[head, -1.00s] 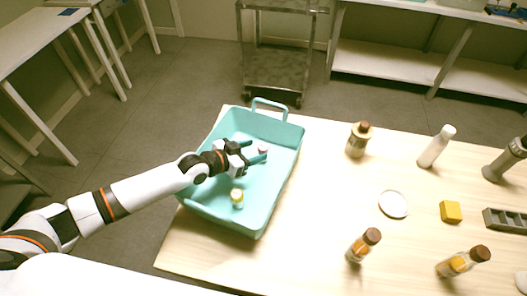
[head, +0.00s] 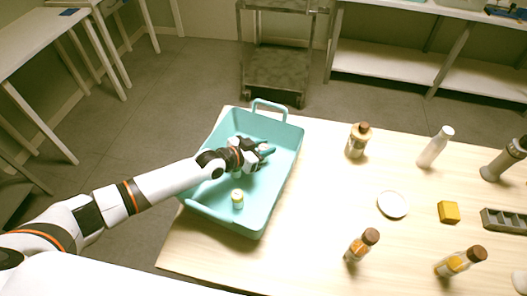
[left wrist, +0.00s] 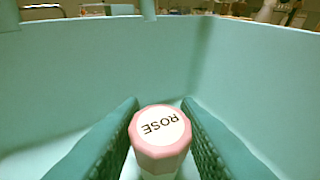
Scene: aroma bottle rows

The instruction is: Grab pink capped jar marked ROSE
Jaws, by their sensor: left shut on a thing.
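The jar with the pink cap marked ROSE (left wrist: 160,137) stands upright between my fingers in the left wrist view. Its white label faces up and its lower body is mostly hidden. My left gripper (head: 266,150) is shut on this jar, inside the teal tray (head: 215,207). The gripper's teal fingers (left wrist: 163,130) flank the jar on both sides in the left wrist view. In the head view the gripper hides most of the jar. My right gripper is not in view.
A jar with a yellow cap (head: 237,199) stands in the tray nearer the front. On the table to the right are brown-capped bottles (head: 357,141), a white bottle (head: 435,147), a white dish (head: 392,205) and a yellow block (head: 449,212). Tray walls surround the gripper.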

